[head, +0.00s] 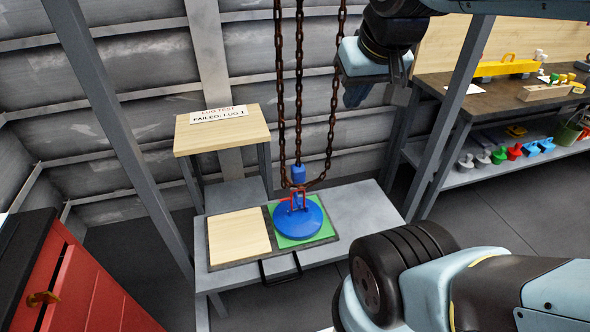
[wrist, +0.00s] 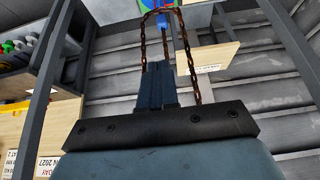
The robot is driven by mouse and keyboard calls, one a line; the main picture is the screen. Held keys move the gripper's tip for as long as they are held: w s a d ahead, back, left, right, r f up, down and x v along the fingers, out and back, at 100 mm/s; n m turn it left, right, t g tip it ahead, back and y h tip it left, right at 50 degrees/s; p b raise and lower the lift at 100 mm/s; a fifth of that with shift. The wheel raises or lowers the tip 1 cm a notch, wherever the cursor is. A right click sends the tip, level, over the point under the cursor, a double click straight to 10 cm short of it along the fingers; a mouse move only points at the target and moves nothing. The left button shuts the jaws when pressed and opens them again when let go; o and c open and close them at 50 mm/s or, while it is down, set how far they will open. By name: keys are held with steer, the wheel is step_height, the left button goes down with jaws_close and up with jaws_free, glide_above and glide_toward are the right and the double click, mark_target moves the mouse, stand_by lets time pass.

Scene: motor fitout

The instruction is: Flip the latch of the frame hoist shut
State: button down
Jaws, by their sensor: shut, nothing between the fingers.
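The frame hoist's rusty chains (head: 299,90) hang from above to a blue hook piece (head: 298,173) over a round blue weight (head: 298,220). A red bracket-like part (head: 299,197) stands at the top of the weight beside the hook piece. I cannot tell whether it is the latch, nor its position. My gripper (head: 354,97) is high, to the right of the chains and well above the weight, touching nothing. Its fingers (wrist: 158,68) are closed together and empty in the wrist view. There, the chains (wrist: 192,60) and the blue hook piece (wrist: 165,22) show beyond them, near the top.
The weight sits on a green square on a low grey table (head: 358,210), beside a pale wood plate (head: 239,236). A wooden stand (head: 222,136) carries a "FAILED: LUG 1" sign. Grey posts (head: 120,130) flank the hoist. A red cabinet (head: 75,285) is front left; a workbench (head: 465,101) is at right.

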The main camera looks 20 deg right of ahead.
steer(key=w+f+g, duration=0.2)
steer(key=w+f, duration=0.3)
steer(key=w, duration=0.6)
steer(key=g, duration=0.3)
glide_above(301, 187)
step_height(301, 187, down, 30)
steer(key=shift+s+a, duration=0.1)
steer(key=shift+s, duration=0.35)
steer(key=shift+f, duration=0.15)
step_height(301, 187, down, 10)
steer(key=shift+w+r, duration=0.1)
steer(key=shift+w, duration=0.05)
